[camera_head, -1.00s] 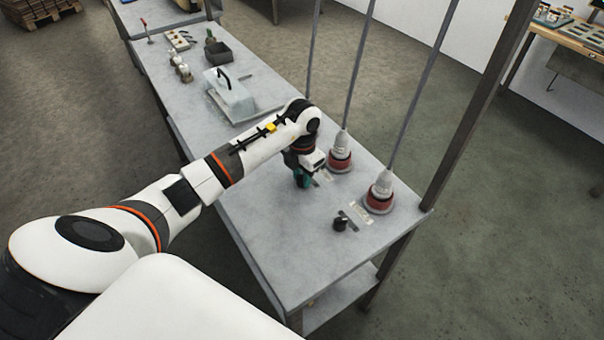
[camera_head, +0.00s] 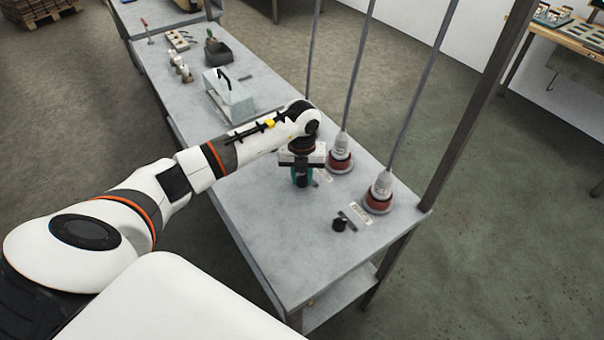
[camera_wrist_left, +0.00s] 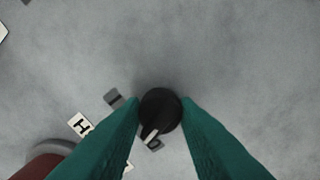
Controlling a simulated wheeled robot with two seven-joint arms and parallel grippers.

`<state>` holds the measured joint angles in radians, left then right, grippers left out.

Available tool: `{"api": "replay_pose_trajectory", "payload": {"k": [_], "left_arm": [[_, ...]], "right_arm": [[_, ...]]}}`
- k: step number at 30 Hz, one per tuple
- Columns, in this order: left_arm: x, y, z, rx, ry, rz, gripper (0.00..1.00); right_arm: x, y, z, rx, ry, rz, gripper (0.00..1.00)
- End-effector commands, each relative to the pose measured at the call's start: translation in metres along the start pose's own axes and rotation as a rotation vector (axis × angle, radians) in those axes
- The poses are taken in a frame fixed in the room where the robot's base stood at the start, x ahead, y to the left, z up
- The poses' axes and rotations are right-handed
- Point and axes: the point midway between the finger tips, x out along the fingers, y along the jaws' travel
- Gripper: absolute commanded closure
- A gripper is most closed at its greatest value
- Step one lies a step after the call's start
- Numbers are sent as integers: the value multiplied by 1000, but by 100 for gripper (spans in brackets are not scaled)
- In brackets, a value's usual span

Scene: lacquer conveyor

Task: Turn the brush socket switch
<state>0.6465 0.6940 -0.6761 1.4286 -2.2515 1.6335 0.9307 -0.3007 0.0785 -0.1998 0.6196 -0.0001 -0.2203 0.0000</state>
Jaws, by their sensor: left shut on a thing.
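My left gripper (camera_head: 301,182) points down at the table, beside the farther red socket (camera_head: 340,160). In the left wrist view its teal fingertips (camera_wrist_left: 161,106) are shut on a round black switch knob (camera_wrist_left: 158,104) with a pale pointer mark, which points down and slightly left there. In the head view the gripper hides this knob. A second black switch knob (camera_head: 339,225) stands free near the nearer red socket (camera_head: 378,198). I cannot read the labels well enough to tell which socket is the brush one. My right gripper is not in view.
Grey cables rise from both sockets, near a dark upright post (camera_head: 468,130). A white-grey box with a black handle (camera_head: 232,95) and a dark bin (camera_head: 218,52) stand farther along the grey table (camera_head: 270,225). The table's near left part is clear.

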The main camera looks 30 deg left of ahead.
Motion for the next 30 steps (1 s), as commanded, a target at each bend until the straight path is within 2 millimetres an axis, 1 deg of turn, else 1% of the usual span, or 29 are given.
{"api": "replay_pose_trajectory", "payload": {"k": [6,13,19,30], "left_arm": [[-1,0,-1,-143,2,0,95],[-1,0,-1,-233,2,0,95],[-1,0,-1,-265,3,1,95],[-1,0,-1,-269,3,1,95]], "right_arm": [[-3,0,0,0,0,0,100],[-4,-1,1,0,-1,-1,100],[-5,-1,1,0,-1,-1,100],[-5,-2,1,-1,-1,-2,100]]}}
